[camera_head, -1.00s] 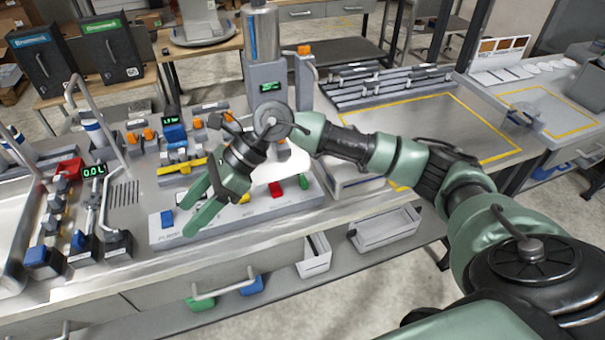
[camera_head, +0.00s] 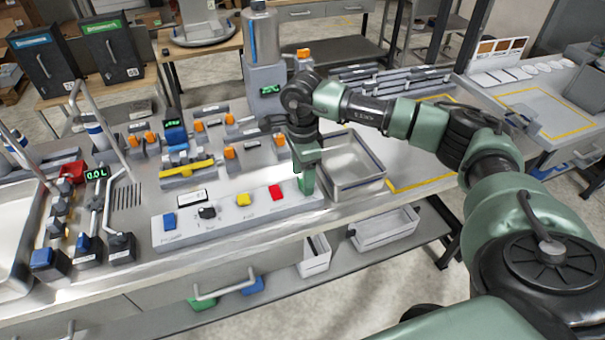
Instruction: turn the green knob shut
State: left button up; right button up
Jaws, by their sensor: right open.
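A pale control panel (camera_head: 225,222) lies along the front of the bench. Its row holds a blue knob (camera_head: 169,222), a black knob (camera_head: 207,212), a yellow knob (camera_head: 243,199) and a red knob (camera_head: 276,192). My right gripper (camera_head: 306,183) is open and points down at the panel's right end, just right of the red knob. My left gripper is out of view.
A shallow metal tray (camera_head: 375,182) stands right of my right gripper. A tall dispenser (camera_head: 266,80) stands behind it. Orange-handled fittings and a yellow bar (camera_head: 187,168) lie behind the panel. Blue-ended taps and a 0.0 readout (camera_head: 95,173) stand left.

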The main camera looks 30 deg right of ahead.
jog(key=shift+a+f, duration=0.1)
jog(key=shift+f, duration=0.35)
grip_shut()
